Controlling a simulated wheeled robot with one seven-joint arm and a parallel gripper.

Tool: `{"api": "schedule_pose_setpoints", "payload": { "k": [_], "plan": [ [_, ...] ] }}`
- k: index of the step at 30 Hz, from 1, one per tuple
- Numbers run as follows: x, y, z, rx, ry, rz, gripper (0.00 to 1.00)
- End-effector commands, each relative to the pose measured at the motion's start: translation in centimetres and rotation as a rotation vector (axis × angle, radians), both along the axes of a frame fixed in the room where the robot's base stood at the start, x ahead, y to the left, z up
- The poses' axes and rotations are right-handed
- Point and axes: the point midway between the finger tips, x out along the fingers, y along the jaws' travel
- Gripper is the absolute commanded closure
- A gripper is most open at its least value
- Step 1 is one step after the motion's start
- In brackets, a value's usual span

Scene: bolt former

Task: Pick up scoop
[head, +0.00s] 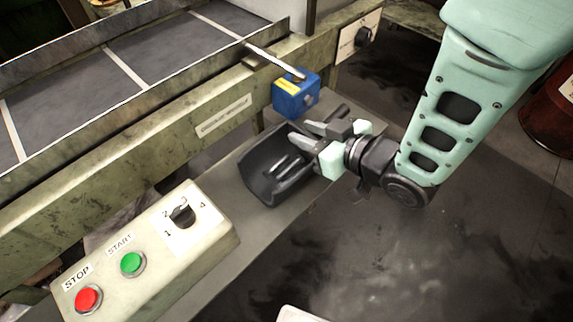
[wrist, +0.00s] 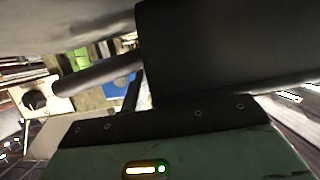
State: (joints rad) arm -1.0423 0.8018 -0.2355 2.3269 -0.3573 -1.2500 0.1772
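The dark scoop (head: 262,178) lies on the grey ledge below the conveyor in the head view, its hollow side up. My gripper (head: 304,134) is over the scoop's right part, with its two grey fingers pointing left across it. The fingers stand apart with a small gap. The gripper hides part of the scoop, and I cannot make out the handle clearly or tell whether the fingers touch it. In the wrist view, a large dark shape (wrist: 210,50) and a grey rod-like shape (wrist: 95,75) fill the near view; I cannot tell which parts they are.
A control box (head: 150,250) with red and green buttons and a dial stands left of the scoop. A blue block (head: 296,95) with a metal rod is just behind it. The conveyor wall (head: 120,160) runs along the back. Dark floor is open at front right.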

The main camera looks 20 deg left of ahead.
Motion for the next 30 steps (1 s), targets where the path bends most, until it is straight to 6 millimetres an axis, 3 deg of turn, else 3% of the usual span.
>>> {"api": "schedule_pose_setpoints", "payload": {
  "k": [7, 10, 30],
  "plan": [
    [0.03, 0.13, -0.1, 0.0, 0.0, 0.0, 0.74],
    [0.03, 0.12, -0.1, 0.0, 0.001, 0.0, 1.0],
    [0.03, 0.11, -0.07, 0.0, 0.001, 0.0, 1.0]
  ]
}}
